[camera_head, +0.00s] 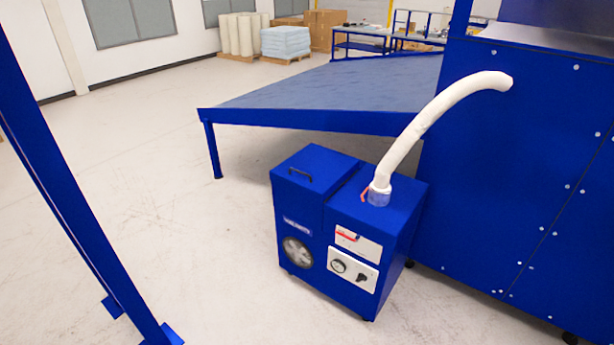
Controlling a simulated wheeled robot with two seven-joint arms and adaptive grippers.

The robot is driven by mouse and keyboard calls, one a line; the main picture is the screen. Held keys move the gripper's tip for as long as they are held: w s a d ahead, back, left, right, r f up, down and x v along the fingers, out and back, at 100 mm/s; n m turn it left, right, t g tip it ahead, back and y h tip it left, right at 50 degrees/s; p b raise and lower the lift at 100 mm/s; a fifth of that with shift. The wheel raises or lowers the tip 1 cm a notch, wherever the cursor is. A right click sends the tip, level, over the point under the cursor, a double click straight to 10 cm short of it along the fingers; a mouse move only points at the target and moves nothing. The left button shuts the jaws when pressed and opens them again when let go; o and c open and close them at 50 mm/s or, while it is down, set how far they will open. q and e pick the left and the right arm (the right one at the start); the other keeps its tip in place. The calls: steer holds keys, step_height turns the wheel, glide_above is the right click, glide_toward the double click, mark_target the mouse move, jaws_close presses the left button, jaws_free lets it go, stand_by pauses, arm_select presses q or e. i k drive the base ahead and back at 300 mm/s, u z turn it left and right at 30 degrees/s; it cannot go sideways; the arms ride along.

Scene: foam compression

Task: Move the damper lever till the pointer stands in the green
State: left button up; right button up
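A blue box-shaped machine (318,200) stands on the floor in the middle of the view. A small orange-red lever (365,196) sits at the grey collar (378,197) on its top, where a white hose (440,105) joins. A round dial (338,266) is on the white panel low on its front, beside a dark knob (361,278). The dial's pointer and any green band are too small to make out. Neither of my grippers is in view.
A large blue cabinet (510,190) stands at right, joined to the hose. A blue-framed sloping table (320,90) is behind the machine. A blue post (75,210) rises at left. The floor (170,190) between post and machine is clear.

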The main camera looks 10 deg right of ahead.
mark_target(345, 236)
steer(key=z, duration=1.05)
steer(key=i, duration=0.9)
steer(key=u, duration=0.4)
